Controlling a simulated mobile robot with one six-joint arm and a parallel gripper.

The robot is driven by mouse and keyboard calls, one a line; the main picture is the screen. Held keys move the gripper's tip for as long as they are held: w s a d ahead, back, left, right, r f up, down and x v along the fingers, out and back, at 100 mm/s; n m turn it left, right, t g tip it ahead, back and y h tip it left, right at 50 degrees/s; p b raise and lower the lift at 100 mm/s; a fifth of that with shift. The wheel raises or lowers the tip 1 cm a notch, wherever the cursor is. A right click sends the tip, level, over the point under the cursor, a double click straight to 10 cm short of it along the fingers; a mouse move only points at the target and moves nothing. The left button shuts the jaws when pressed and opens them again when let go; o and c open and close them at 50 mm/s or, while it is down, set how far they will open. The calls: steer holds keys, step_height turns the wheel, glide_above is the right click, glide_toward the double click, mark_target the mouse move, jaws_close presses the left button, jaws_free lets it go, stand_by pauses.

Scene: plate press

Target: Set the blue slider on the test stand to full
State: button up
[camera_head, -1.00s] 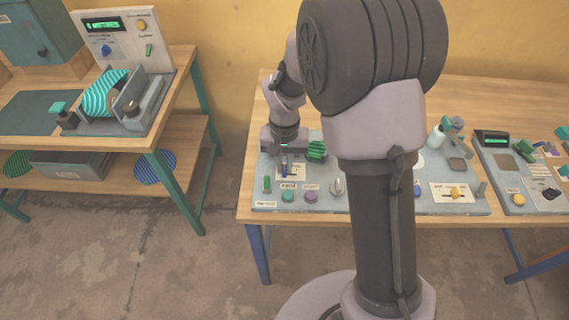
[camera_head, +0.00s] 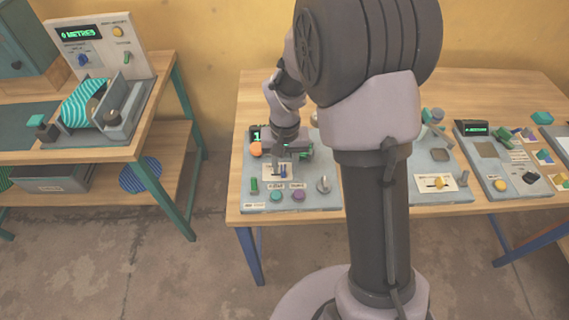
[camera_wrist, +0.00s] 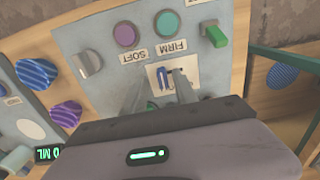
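The blue slider (camera_wrist: 164,76) stands up from a slot in a pale plate (camera_wrist: 187,69) on the grey test stand (camera_wrist: 98,61). In the wrist view, which shows the panel upside down, it sits between my gripper's (camera_wrist: 160,90) two fingers. The fingers look spread, with a gap across the slider. In the head view my gripper (camera_head: 283,168) is low over the stand (camera_head: 310,203), and the slider (camera_head: 284,171) shows beneath it, towards the right part of its plate. The slider's base and the scale marks are hard to make out.
A green lever (camera_wrist: 214,34), a SOFT button (camera_wrist: 125,36), a FIRM button (camera_wrist: 167,23) and a grey knob (camera_wrist: 88,62) lie close by. An orange ball (camera_head: 256,149) is left of my gripper. A separate bench (camera_head: 150,135) stands left, across open floor.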

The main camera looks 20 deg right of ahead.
step_height(320, 180, up, 18)
steer(key=p, duration=0.6)
steer(key=shift+f+p, duration=0.25)
steer(key=shift+p, duration=0.1)
steer(key=s+a+r+t+y+b, duration=0.1)
steer(key=s+a+r+t+b, duration=0.1)
steer(key=s, duration=0.8)
steer(key=s+a+r+m+t+y+b, duration=0.1)
steer(key=s+a+r+t+b, duration=0.1)
steer(key=s, duration=0.8)
step_height(320, 180, up, 3)
steer(key=shift+a+f+t+b, duration=0.15)
steer(key=shift+a+t+b, duration=0.25)
steer(key=shift+t, duration=0.5)
